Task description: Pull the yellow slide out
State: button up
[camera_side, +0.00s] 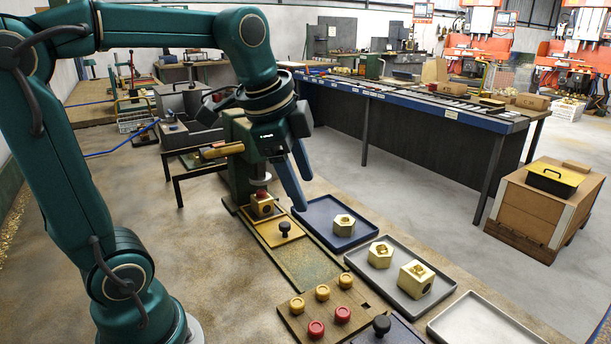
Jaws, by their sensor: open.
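The yellow slide (273,236) is a flat plate in a long green channel at the foot of the green drill press. A black knob (284,228) stands up from its near part. A brass block (262,206) stands at the slide's far end, under the press spindle (261,182). My gripper (303,193) hangs above and to the right of the knob, apart from it. Its two blue fingers point down and are spread, with nothing visible between them. The gripper body hides part of the press.
A blue tray (318,207) holds one brass hex piece. A grey tray (393,297) holds two brass pieces. An empty pale tray (477,325) lies nearer. A wooden board (322,309) with yellow and red buttons sits before the green channel (303,263), whose near part is bare.

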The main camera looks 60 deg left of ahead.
jog(key=w+a+f+m+g, duration=0.2)
jog(key=w+a+f, duration=0.35)
jog(key=a, duration=0.35)
jog(key=n+g, duration=0.2)
send_over(285, 224)
jog(key=shift+h, duration=0.4)
notch_tip(285, 224, down, 8)
jog(key=shift+f, duration=2.45)
grip_shut()
jog(key=shift+r, duration=0.1)
